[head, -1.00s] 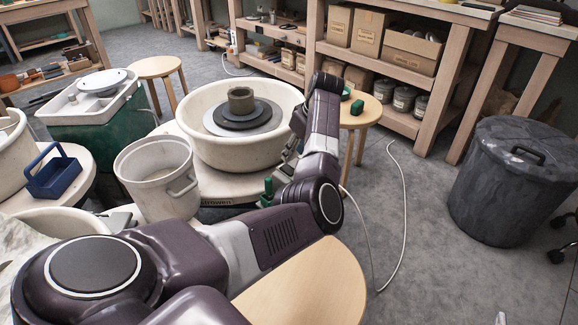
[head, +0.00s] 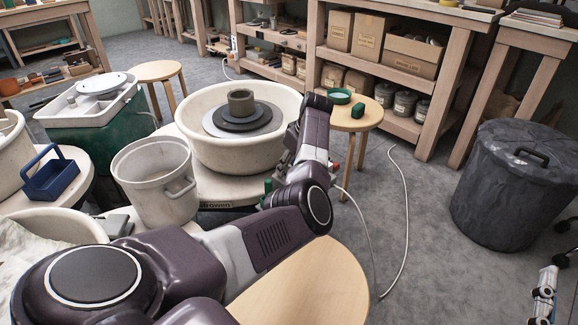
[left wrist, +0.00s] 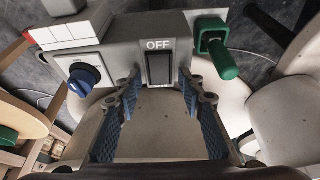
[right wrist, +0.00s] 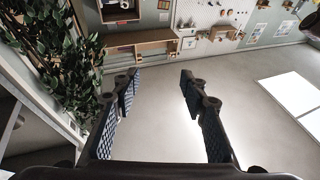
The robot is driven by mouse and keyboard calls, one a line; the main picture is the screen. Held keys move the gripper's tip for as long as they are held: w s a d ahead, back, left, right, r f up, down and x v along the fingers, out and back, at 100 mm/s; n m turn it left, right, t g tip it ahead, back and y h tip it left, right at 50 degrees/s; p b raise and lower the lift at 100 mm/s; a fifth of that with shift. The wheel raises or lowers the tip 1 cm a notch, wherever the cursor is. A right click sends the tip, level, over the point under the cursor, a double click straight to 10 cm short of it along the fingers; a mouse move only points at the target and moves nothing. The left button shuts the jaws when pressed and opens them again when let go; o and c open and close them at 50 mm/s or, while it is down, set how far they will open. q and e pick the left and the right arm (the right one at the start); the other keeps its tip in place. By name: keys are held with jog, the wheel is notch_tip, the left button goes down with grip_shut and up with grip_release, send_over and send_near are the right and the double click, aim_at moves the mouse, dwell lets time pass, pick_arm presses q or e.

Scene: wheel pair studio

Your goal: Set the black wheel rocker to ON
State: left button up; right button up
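The black wheel rocker (left wrist: 159,68) sits upright in a grey control panel (left wrist: 122,62) in the left wrist view, with the word OFF above it. A blue knob (left wrist: 86,78) is on its left and a green lever (left wrist: 218,56) on its right. My left gripper (left wrist: 159,80) is open, its two fingers apart on either side of the rocker, with nothing between them. In the head view my left arm mostly hides this gripper and the panel.
The wheel basin (head: 207,141) holds a clay pot (head: 241,102). A white bucket (head: 154,172) and a blue caddy (head: 50,182) stand left of it. A white cable (head: 405,215) lies on the floor.

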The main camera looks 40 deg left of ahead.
pick_arm(q)
grip_shut()
